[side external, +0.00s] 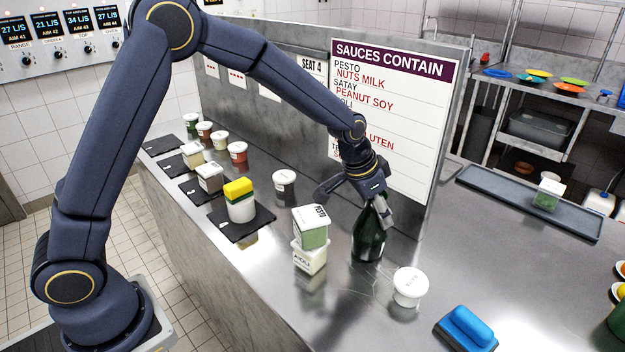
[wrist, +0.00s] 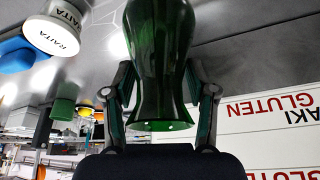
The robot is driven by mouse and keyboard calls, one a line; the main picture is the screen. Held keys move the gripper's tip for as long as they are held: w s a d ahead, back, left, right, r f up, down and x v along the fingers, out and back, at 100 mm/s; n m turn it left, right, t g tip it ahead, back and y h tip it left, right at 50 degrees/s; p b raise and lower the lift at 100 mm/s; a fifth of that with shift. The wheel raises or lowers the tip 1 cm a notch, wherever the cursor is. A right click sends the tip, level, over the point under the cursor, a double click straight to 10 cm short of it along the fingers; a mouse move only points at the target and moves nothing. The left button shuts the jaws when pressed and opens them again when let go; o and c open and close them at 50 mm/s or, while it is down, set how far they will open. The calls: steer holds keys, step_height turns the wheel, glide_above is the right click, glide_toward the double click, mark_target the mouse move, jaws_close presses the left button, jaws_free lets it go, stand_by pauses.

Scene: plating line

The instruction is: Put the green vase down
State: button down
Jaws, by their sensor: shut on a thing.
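The green vase (side external: 368,238) is dark glass and stands upright on or just above the steel counter; I cannot tell whether its base touches. My gripper (side external: 380,204) is shut on the vase's upper part, coming from above. In the wrist view the vase (wrist: 158,55) fills the middle, with its flared rim towards my gripper (wrist: 160,100) and one finger against each side. The vase's base is out of the wrist view.
Stacked Pesto (side external: 312,234) and Aioli (side external: 309,259) tubs stand just left of the vase. A white-lidded tub (side external: 410,287) and a blue-handled brush (side external: 468,328) lie in front. The sauces board (side external: 400,110) is close behind. A grey tray (side external: 490,193) lies right, with clear counter before it.

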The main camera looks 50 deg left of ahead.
steer(key=shift+f, duration=0.1)
steer(key=shift+c, duration=1.7)
jaws_free()
step_height(320, 180, up, 14)
glide_above(357, 229)
steer(key=s+a, duration=0.2)
steer(key=s, duration=0.2)
steer(key=s+a+n+y, duration=0.1)
steer(key=s+a, duration=0.3)
steer(key=s, duration=0.7)
steer(key=s+a+n+t, duration=0.1)
steer(key=s+a+n, duration=0.2)
steer(key=s, duration=0.8)
steer(key=shift+a+r+n+y, duration=0.3)
steer(key=shift+a+r+y, duration=0.15)
steer(key=shift+a, duration=0.4)
